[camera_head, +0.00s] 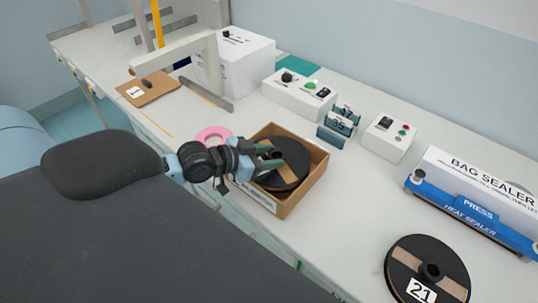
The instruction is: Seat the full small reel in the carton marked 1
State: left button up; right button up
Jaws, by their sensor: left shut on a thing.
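An open brown carton (313,181) stands at the middle of the bench. Its front label is partly hidden by my arm, so I cannot read a 1 on it. A black reel (297,153) with a tan band lies inside the carton, looking slightly tilted; I cannot tell whether it rests on the bottom. My left gripper (270,156) reaches over the carton's left wall, its greenish fingers shut on the reel near its hub. A tan board (158,84) with a label 1 lies at the far left. My right gripper is not in view.
A black reel (405,260) labelled 21 lies at lower right. A pink ring (202,136) lies left of the carton. Behind stand a control box (292,95), numbered blue-grey blocks (336,129) and a switch box (388,138). A bag sealer (475,205) stands at right.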

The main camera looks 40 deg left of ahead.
pick_arm(q)
jog(key=shift+f, duration=0.5)
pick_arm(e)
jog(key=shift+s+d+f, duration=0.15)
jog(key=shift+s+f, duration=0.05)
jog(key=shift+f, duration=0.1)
pick_arm(q)
jog(key=o, duration=1.4)
jog(key=shift+r, duration=0.6)
jog(key=p+v, duration=0.1)
jog(key=v, duration=1.1)
jog(key=shift+p, duration=0.35)
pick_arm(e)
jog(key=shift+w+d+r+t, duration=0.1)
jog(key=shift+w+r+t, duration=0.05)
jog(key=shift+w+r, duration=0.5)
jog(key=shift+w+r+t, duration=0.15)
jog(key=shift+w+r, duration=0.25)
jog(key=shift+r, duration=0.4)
